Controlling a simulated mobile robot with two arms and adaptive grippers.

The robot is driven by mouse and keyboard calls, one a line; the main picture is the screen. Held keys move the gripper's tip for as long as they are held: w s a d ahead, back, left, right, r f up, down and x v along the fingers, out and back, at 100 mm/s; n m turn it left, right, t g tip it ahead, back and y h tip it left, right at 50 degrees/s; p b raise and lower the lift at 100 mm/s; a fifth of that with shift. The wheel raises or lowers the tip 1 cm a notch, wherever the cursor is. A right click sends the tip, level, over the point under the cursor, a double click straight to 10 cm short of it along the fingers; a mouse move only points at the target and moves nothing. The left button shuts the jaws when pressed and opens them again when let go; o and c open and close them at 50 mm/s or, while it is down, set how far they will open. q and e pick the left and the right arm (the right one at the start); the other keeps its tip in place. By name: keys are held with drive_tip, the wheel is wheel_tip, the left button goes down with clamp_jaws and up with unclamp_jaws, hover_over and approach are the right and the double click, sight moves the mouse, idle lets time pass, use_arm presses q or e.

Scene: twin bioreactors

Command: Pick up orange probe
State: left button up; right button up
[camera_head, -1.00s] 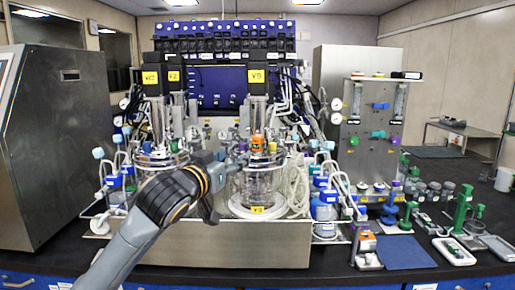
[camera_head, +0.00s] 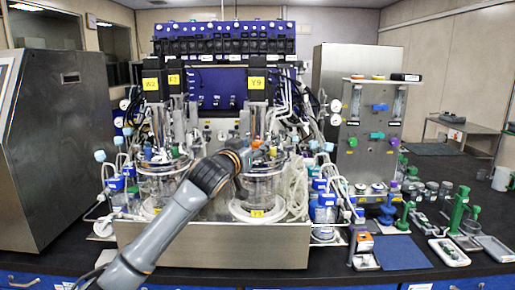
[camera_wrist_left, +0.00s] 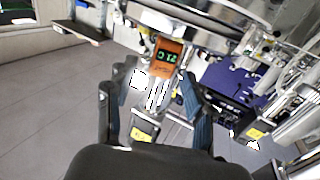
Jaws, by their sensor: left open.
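The orange probe (camera_head: 257,143) is at the top of the right glass vessel (camera_head: 260,185) in the head view, partly hidden by my left wrist. In the left wrist view the orange probe (camera_wrist_left: 167,57) is an upright-looking orange block with a dark display and green characters. My left gripper (camera_wrist_left: 152,82) is open, with one dark finger on each side of the view. The probe shows between and just beyond the fingertips; I see no contact. In the head view, the left gripper's fingers are hidden behind my wrist. My right gripper is not in view.
The left glass vessel (camera_head: 160,180) stands beside my forearm. Tubing and metal fittings crowd both vessel tops. A steel tray wall (camera_head: 215,245) runs in front. Blue-capped bottles (camera_head: 323,200) stand to the right. A blue mat (camera_head: 403,252) lies clear on the bench.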

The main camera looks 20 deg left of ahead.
use_arm(q)
drive_tip(key=shift+w+d+f, duration=0.1)
drive_tip(key=shift+w, duration=0.75)
clamp_jaws()
